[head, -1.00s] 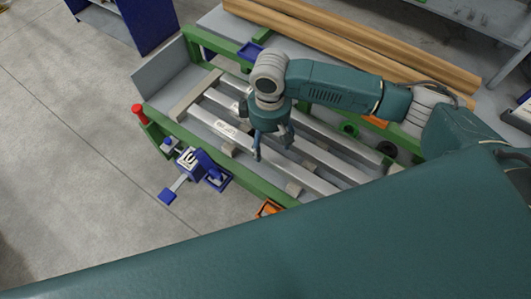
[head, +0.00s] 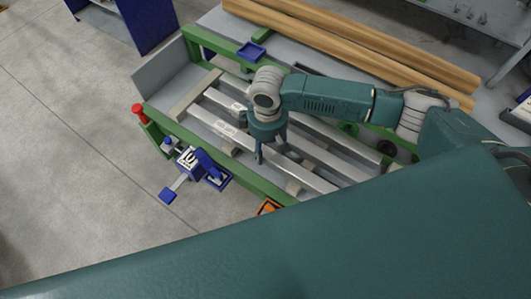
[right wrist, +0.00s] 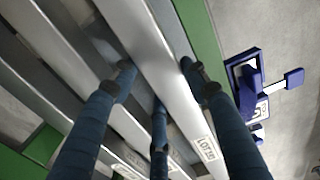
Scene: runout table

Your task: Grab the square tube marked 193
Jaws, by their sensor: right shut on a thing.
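Several grey square tubes lie side by side across the green-framed runout table (head: 262,187). My right gripper (head: 271,157) is over the tube nearest the front rail (head: 310,178). In the right wrist view, my right gripper (right wrist: 158,78) has its fingers on both sides of this tube (right wrist: 150,45) and is shut on it. I cannot read 193 on any tube. My left gripper is not in view.
A blue clamp-like device (head: 200,165) and a red knob (head: 138,109) are at the front left of the table. Long wooden beams (head: 350,42) lie behind. Open floor is at the left.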

